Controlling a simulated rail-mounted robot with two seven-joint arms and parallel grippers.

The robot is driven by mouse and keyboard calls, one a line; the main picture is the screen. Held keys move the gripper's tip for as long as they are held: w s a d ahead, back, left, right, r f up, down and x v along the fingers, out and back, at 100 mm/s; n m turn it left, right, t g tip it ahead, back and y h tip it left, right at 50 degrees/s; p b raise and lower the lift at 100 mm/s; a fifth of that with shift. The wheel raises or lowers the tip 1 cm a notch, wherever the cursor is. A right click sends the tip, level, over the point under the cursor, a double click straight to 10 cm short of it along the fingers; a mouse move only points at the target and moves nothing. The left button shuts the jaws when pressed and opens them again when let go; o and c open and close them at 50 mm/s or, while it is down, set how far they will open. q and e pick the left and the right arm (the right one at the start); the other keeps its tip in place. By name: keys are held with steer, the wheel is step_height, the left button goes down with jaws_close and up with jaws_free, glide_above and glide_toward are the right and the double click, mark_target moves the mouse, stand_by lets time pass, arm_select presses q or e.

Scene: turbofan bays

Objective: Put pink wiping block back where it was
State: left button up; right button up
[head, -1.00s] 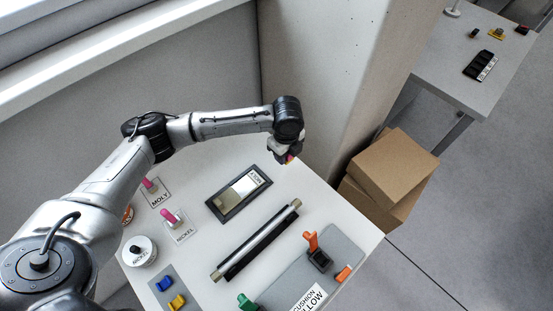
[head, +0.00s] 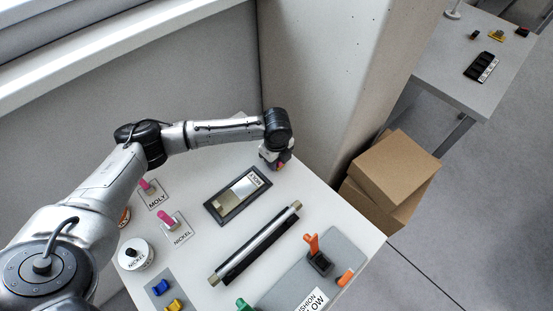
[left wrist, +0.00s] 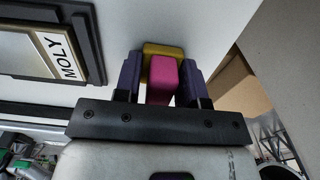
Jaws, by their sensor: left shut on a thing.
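The pink wiping block (left wrist: 162,80) shows in the left wrist view, a pink body with a yellow part (left wrist: 163,49) at its far end. The two dark fingers of my left gripper (left wrist: 163,92) are shut on its sides. In the head view my left gripper (head: 277,165) is at the table's far corner, near the pillar, beyond the dark MOLY tray (head: 215,208); the block is mostly hidden there. Whether the block touches the table cannot be told. My right gripper is not in view.
Pink-handled pieces stand on the MOLY card (head: 157,201) and NICKEL card (head: 182,239). A metal rod (head: 255,243) lies on the table (head: 205,190), beside a grey board with orange pieces (head: 345,255). Cardboard boxes (head: 395,170) stand behind the right edge.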

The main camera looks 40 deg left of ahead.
arm_select(q)
steer(key=o, duration=1)
steer(key=shift+f, duration=0.1)
step_height(320, 180, up, 12)
steer(key=p, duration=0.2)
steer(key=shift+p, duration=0.35)
